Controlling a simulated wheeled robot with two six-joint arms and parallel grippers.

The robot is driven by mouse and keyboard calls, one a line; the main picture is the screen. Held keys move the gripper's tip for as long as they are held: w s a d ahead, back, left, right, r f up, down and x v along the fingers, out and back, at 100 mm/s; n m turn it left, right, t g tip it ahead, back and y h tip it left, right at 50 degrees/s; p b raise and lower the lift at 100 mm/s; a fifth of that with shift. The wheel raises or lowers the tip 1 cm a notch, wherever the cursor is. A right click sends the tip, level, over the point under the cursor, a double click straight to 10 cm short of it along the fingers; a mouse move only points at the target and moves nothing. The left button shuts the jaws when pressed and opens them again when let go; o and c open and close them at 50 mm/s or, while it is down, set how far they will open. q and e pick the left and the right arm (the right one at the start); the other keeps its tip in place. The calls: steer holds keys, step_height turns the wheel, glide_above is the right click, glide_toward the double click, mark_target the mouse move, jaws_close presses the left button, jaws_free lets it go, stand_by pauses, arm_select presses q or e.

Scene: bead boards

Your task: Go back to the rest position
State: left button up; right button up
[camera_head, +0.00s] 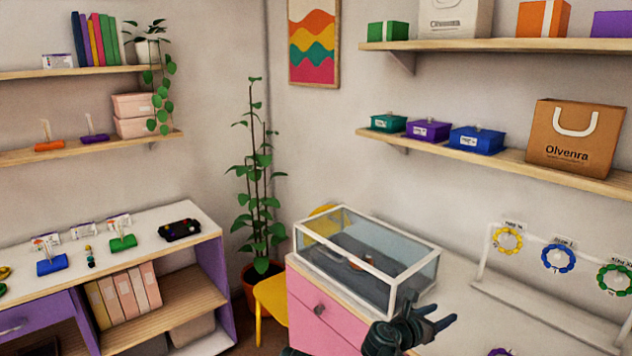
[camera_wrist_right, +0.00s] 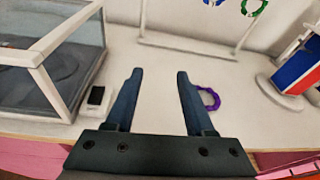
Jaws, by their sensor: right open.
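My right gripper (camera_head: 447,322) is at the bottom of the head view, in front of the glass display case (camera_head: 365,252). In the right wrist view its two fingers (camera_wrist_right: 160,95) are spread apart with nothing between them, over the white counter. A purple bead ring (camera_wrist_right: 208,99) lies on the counter just beyond the right finger.
A white rack (camera_head: 487,262) with yellow, blue and green bead rings stands at the right. A yellow chair (camera_head: 272,300) and a potted plant (camera_head: 262,265) stand left of the pink drawers (camera_head: 322,318). A purple-sided shelf unit (camera_head: 219,275) is at the left.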

steer(key=s+a+f+m+g+y, duration=0.4)
steer(key=s+a+f+m, duration=0.4)
steer(key=a+m, duration=0.3)
steer(key=s+a+f+m+g+y, duration=0.5)
steer(key=s+a+f+m+y, duration=0.2)
steer(key=s+a+m, duration=0.4)
steer(key=shift+a+f+m, duration=0.4)
steer(key=shift+a+f, duration=0.15)
steer(key=shift+a, duration=0.35)
